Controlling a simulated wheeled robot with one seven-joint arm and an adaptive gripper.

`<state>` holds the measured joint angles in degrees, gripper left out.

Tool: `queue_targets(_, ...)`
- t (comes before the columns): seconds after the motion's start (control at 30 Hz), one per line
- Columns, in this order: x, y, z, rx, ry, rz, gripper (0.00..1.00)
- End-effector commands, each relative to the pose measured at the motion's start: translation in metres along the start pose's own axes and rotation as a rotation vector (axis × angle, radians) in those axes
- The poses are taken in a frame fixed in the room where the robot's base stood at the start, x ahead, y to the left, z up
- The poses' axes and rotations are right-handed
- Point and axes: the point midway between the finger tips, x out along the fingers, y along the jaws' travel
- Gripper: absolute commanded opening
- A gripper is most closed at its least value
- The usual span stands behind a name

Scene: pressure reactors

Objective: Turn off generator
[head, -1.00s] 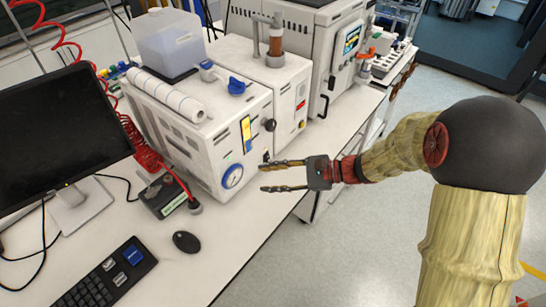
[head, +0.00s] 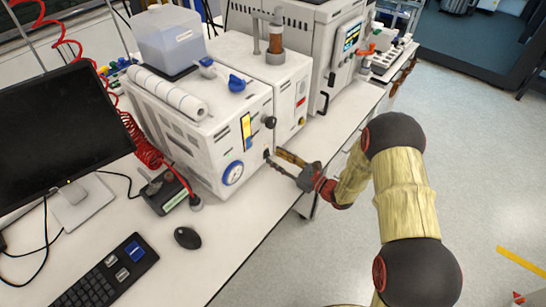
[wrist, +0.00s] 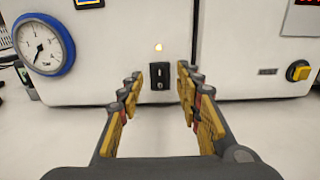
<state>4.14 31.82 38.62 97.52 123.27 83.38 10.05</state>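The generator is likely the white box (head: 200,140) with a round blue-rimmed gauge (head: 233,173) on its front, on the bench in the head view. In the wrist view a small black rocker switch (wrist: 159,76) sits low on a white front panel, right of the gauge (wrist: 45,45). A small yellowish light (wrist: 158,47) glows above it. My gripper (wrist: 157,88) is open and empty, with the switch framed between its fingertips. In the head view my gripper (head: 274,158) is at the lower right corner of the box's front. Contact with the panel cannot be told.
A second white unit (head: 287,95) stands right behind the box. A yellow knob (wrist: 298,71) is at right in the wrist view. A monitor (head: 60,130), keyboard (head: 108,275), mouse (head: 187,238) and small black device (head: 166,192) occupy the bench.

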Motion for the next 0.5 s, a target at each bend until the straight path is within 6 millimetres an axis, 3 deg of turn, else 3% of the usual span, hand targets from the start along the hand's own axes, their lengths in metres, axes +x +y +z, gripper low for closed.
queue_targets(0.2,0.020,0.000,-0.001,0.001,0.001,0.000,0.35)
queue_targets(0.5,0.022,0.000,0.000,0.001,0.001,0.000,0.35)
